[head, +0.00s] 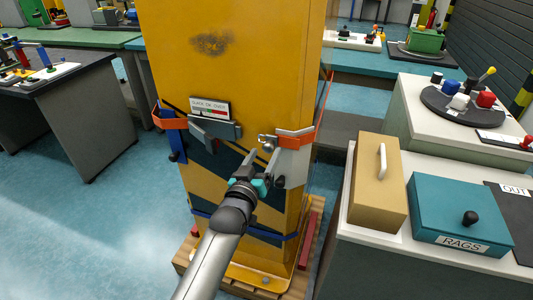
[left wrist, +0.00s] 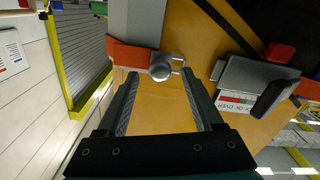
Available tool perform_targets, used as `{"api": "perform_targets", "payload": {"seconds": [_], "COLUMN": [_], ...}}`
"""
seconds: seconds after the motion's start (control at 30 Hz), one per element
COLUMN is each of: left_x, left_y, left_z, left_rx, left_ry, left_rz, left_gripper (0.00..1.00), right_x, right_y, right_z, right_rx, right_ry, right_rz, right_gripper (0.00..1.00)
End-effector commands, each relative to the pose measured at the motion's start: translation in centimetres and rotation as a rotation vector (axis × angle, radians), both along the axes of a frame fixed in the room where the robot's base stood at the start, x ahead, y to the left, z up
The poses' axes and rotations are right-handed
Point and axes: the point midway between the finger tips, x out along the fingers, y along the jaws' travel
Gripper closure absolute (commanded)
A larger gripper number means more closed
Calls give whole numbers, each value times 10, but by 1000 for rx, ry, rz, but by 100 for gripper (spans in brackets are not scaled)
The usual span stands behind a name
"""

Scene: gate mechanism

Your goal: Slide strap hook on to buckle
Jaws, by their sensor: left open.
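The strap hook (head: 267,142) is a small metal loop with a round knob, at the end of the orange strap (head: 297,138) on the front of a yellow cabinet. It also shows in the left wrist view (left wrist: 163,66), between and just beyond my fingertips. The grey buckle (head: 216,129) is left of the hook, with a gap between them. In the left wrist view the buckle (left wrist: 250,84) has a dark lever. My left gripper (head: 262,158) is open, its fingers pointing at the hook; contact is not clear. My right gripper is not in view.
The yellow cabinet (head: 235,70) stands on a wooden pallet (head: 312,235). A gauge label (head: 210,108) is above the buckle. A workbench at the right holds a tan box (head: 378,185) and a teal RAGS box (head: 460,215). The floor at left is clear.

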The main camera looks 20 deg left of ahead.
Motion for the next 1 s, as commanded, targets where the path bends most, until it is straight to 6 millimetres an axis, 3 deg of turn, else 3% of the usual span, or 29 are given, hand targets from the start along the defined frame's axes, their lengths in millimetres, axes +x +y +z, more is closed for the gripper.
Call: {"api": "perform_targets", "payload": {"seconds": [0.2, 0.6, 1.0], "left_x": [20, 24, 24], "left_y": [-1, -1, -1], "left_z": [0, 0, 0], "left_rx": [0, 0, 0], "left_ry": [-1, 0, 0], "left_rz": [0, 0, 0], "left_gripper": [32, 32, 77], "right_x": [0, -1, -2], "right_y": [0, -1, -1], "right_z": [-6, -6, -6], "right_rx": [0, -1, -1], "right_ry": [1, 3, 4], "right_rz": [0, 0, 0], "right_gripper": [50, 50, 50]}}
